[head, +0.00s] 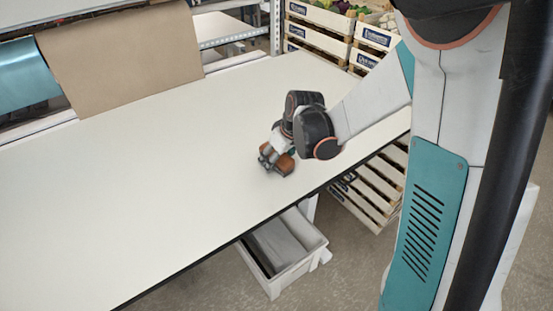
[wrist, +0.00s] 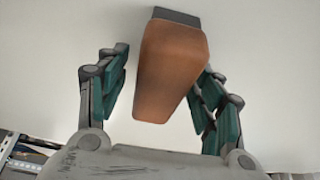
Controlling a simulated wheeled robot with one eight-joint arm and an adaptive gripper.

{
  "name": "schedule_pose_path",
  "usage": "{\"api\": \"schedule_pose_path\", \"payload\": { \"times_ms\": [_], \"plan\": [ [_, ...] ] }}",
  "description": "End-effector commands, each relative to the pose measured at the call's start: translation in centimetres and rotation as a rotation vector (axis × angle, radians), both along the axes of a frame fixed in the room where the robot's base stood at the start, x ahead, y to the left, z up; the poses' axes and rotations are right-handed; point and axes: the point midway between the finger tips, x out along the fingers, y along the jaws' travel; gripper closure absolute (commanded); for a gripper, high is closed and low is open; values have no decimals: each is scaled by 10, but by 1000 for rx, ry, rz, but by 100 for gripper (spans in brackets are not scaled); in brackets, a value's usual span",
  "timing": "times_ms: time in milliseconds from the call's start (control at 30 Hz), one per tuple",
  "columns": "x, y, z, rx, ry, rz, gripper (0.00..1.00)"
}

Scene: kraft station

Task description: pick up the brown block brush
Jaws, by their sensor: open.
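The brown block brush (wrist: 170,70) shows in the wrist view as a brown wooden block with a dark strip at its far end. It lies on the white table (head: 150,170). My gripper (wrist: 165,85) is open, with one teal-padded finger on each side of the block. The right finger is close to the block, and a gap shows on the left; I cannot tell whether the right finger touches it. In the head view, the brush (head: 286,163) is partly hidden by my gripper (head: 275,160) near the table's front edge.
The table around the brush is clear. A roll of brown paper (head: 120,55) hangs at the back left. Wooden crates (head: 318,15) with produce stand beyond the table's far right end. A grey bin (head: 285,255) sits below the front edge.

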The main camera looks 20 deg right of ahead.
Motion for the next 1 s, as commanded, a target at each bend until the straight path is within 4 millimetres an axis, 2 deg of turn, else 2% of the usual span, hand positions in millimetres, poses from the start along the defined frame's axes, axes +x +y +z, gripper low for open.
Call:
{"api": "schedule_pose_path", "payload": {
  "times_ms": [67, 300, 667, 833, 1000],
  "plan": [
    [0, 0, 0, 0, 0, 0, 39],
    [0, 0, 0, 0, 0, 0, 90],
    [0, 0, 1, 0, 0, 0, 90],
    [0, 0, 8, 0, 0, 0, 90],
    [0, 0, 39, 0, 0, 0, 90]
  ]
}}
